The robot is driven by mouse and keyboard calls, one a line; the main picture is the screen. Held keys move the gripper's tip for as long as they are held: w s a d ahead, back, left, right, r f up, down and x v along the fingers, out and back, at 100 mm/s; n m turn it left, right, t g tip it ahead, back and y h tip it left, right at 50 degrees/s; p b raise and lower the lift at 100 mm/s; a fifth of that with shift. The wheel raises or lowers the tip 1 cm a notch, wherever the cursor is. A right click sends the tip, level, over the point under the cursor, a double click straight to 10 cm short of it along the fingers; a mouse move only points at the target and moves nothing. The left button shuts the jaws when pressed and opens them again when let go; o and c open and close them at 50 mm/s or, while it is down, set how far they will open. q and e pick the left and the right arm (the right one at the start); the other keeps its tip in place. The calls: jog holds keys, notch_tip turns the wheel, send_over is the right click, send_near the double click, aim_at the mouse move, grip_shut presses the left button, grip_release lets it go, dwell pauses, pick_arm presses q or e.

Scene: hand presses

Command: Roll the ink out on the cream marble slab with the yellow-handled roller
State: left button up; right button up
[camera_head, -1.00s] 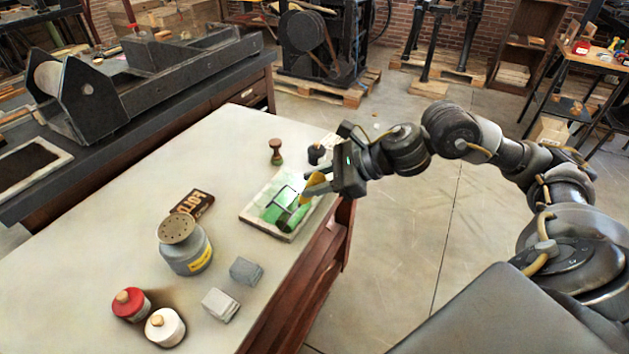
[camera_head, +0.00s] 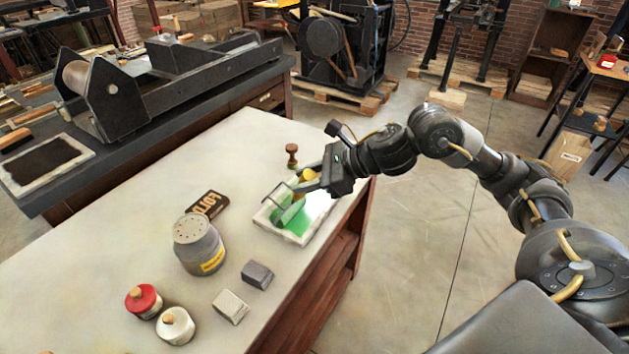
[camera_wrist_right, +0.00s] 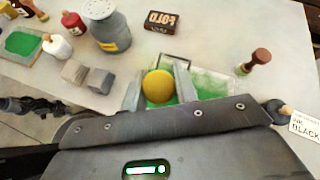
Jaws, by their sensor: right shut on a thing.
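The cream marble slab (camera_head: 276,231) lies on the pale table near its right edge, with bright green ink (camera_head: 316,208) over much of its face. My right gripper (camera_head: 310,183) is shut on the yellow handle (camera_head: 308,174) of the roller, low above the slab. The handle's round yellow end (camera_wrist_right: 158,86) shows between the fingers in the right wrist view. The green roller drum (camera_head: 293,214) is over the slab's left part; whether it touches the ink is unclear. The wrist hides part of the slab. My left gripper is not in view.
A wooden-handled stamp (camera_head: 292,155) stands behind the slab. A dark type block (camera_head: 207,204), a grey can (camera_head: 199,245), two grey blocks (camera_head: 257,274) and red (camera_head: 143,301) and white (camera_head: 175,325) jars stand left. A bottle labelled black ink (camera_wrist_right: 278,110) is close beside the slab.

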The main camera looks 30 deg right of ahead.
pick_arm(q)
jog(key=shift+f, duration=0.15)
pick_arm(e)
jog(key=shift+w+a, duration=0.5)
jog(key=shift+w, duration=0.35)
jog(key=shift+w+a+b, duration=0.4)
jog(key=shift+w, duration=0.4)
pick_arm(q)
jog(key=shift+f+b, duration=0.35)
pick_arm(e)
jog(key=shift+w+a+f, duration=0.15)
jog(key=shift+w+a, duration=0.05)
jog(key=shift+w, duration=0.5)
